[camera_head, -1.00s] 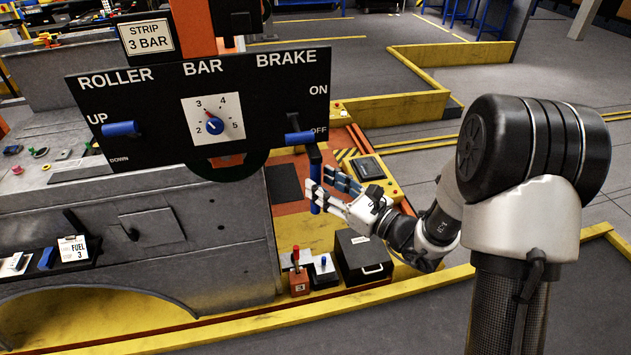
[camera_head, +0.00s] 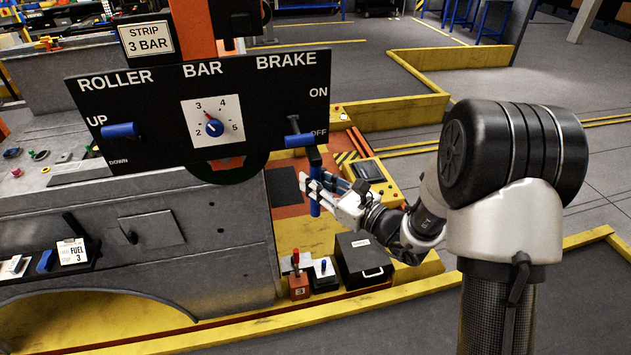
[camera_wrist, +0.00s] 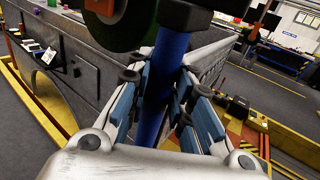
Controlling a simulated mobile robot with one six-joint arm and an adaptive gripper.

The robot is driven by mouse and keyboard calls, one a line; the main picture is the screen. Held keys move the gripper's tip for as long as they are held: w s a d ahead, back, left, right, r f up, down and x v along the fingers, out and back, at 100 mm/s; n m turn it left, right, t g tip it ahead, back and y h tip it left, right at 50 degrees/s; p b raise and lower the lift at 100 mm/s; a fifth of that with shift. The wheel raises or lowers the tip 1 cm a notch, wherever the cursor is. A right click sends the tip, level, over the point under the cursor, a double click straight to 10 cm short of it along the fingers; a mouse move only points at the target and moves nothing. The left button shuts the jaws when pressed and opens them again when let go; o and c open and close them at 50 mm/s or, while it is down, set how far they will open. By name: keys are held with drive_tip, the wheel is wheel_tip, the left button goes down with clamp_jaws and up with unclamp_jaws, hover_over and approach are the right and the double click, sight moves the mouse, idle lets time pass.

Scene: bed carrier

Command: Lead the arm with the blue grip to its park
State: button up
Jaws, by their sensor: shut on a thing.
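The blue grip (camera_head: 315,207) hangs upright below the right end of the black panel, near the BRAKE lever. Its upper end is partly hidden, and I cannot tell where its arm runs behind the panel. My gripper (camera_head: 316,188) is shut on the blue grip from the right. In the wrist view the grip (camera_wrist: 168,75) stands between the two padded fingers of my gripper (camera_wrist: 166,98), with a dark collar above it. A green-rimmed dark wheel (camera_wrist: 112,28) is close to the left of it. No marked park can be made out.
The black panel (camera_head: 260,88) carries a blue ROLLER lever (camera_head: 120,130) by UP, a BAR dial (camera_head: 214,127) pointing near 3 and a blue BRAKE lever (camera_head: 299,138) near OFF. Below stand a black box (camera_head: 364,262) and a red-handled block (camera_head: 298,284). Yellow kerbs (camera_head: 405,112) edge the floor.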

clamp_jaws()
drive_tip(key=w+d, duration=0.3)
drive_tip(key=d, duration=0.9)
drive_tip(key=w+d+p, duration=0.1)
drive_tip(key=w+d, duration=0.3)
drive_tip(key=d, duration=0.8)
drive_tip(key=o, duration=0.5)
unclamp_jaws()
drive_tip(key=shift+d, duration=0.2)
drive_tip(key=shift+o, duration=0.8)
drive_tip(key=shift+a, duration=0.1)
drive_tip(key=v, duration=1.2)
